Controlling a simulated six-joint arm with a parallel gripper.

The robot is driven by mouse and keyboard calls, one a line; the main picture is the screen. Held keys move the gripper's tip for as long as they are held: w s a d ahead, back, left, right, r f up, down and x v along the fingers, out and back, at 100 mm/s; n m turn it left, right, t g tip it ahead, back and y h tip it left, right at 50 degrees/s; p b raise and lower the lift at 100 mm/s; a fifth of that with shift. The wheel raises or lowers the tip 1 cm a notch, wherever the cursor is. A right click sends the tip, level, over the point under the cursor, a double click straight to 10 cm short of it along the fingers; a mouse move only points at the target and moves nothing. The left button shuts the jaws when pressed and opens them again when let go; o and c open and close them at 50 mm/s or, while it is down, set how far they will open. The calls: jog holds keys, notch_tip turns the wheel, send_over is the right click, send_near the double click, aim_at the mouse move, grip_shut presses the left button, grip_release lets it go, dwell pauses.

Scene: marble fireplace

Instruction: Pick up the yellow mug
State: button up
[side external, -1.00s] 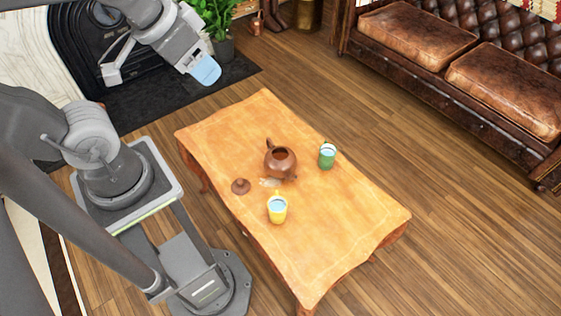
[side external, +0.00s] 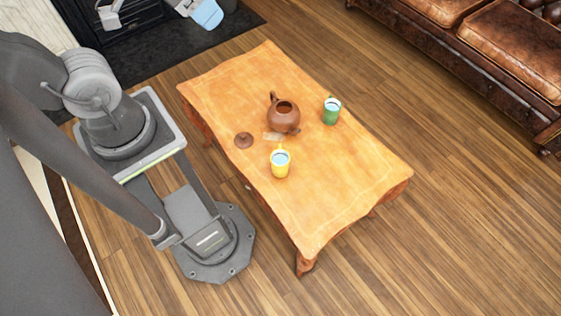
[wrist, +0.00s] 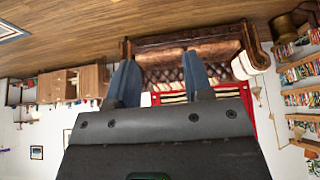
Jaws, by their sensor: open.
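The yellow mug (side external: 281,163) stands upright on the wooden table, near its left long edge, with pale blue showing inside its rim. My gripper (side external: 207,13) is at the top of the side view, beyond the table's far end and well away from the mug. In the wrist view my gripper (wrist: 162,84) has its two blue fingers spread apart with nothing between them. The mug is not in the wrist view, which looks out across the room at the sofa.
A brown teapot (side external: 284,115) stands behind the mug, its lid (side external: 244,140) lying to the left. A green mug (side external: 331,111) stands right of the teapot. The table (side external: 335,200) is bare at its near end. A leather sofa (side external: 470,60) is at the right.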

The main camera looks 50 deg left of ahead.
jog(key=c, duration=0.4)
jog(key=shift+o, duration=0.2)
